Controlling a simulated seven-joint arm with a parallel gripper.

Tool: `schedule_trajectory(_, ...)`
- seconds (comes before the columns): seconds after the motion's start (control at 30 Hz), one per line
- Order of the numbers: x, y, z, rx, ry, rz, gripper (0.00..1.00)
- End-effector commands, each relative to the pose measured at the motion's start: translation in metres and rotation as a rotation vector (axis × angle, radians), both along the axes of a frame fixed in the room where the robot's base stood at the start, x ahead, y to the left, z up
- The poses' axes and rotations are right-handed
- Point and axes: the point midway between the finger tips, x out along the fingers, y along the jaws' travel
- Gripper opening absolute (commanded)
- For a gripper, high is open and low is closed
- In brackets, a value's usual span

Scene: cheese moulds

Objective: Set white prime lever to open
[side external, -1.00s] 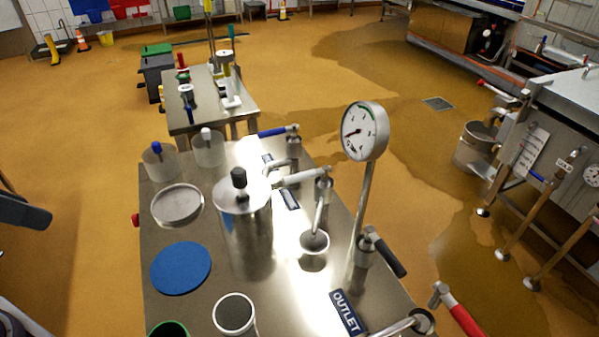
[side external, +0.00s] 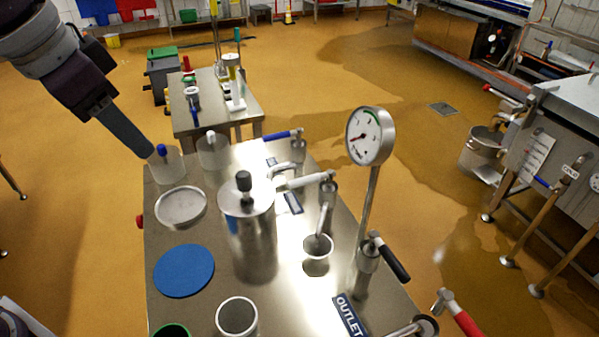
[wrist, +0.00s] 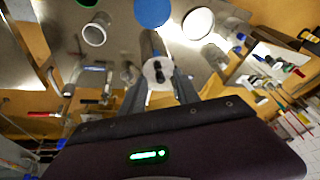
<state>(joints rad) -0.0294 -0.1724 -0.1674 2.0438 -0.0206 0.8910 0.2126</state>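The white lever (side external: 305,181) lies roughly level on its valve (side external: 327,195), on the steel table behind the gauge post. Its handle points left toward the steel canister (side external: 246,225) with a black knob. In the wrist view I cannot pick the lever out. My gripper (wrist: 160,93) is open and empty there, its two dark fingers apart with the canister (wrist: 157,62) seen beyond the gap. In the side view my gripper (side external: 135,140) hangs at the upper left, by the clear jar with a blue knob (side external: 166,166). It is far from the lever.
A round gauge (side external: 370,136) on a tall post stands right of the lever. A blue lever (side external: 276,134) is behind it, a black lever (side external: 391,257) and a red lever (side external: 466,321) in front. A steel cup (side external: 317,252), dish (side external: 181,207) and blue disc (side external: 184,270) sit on the table.

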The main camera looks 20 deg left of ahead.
Motion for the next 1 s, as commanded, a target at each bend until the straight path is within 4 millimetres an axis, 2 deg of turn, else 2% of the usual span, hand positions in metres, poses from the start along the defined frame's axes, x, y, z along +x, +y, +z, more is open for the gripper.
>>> schedule_trajectory(0.03,0.034,-0.014,-0.009,-0.006,0.034,-0.068,0.38)
schedule_trajectory(0.1,0.078,-0.037,-0.024,-0.029,0.066,-0.170,0.38)
schedule_trajectory(0.17,0.113,-0.056,-0.042,-0.061,0.089,-0.249,0.38)
schedule_trajectory(0.2,0.135,-0.069,-0.056,-0.089,0.101,-0.297,0.38)
schedule_trajectory(0.3,0.177,-0.093,-0.091,-0.161,0.121,-0.385,0.38)
schedule_trajectory(0.4,0.203,-0.108,-0.117,-0.220,0.128,-0.432,0.38)
schedule_trajectory(0.53,0.217,-0.117,-0.135,-0.255,0.129,-0.453,0.38)
schedule_trajectory(0.83,0.224,-0.138,-0.182,-0.258,0.130,-0.455,0.38)
schedule_trajectory(1.0,0.227,-0.144,-0.197,-0.257,0.128,-0.453,0.38)
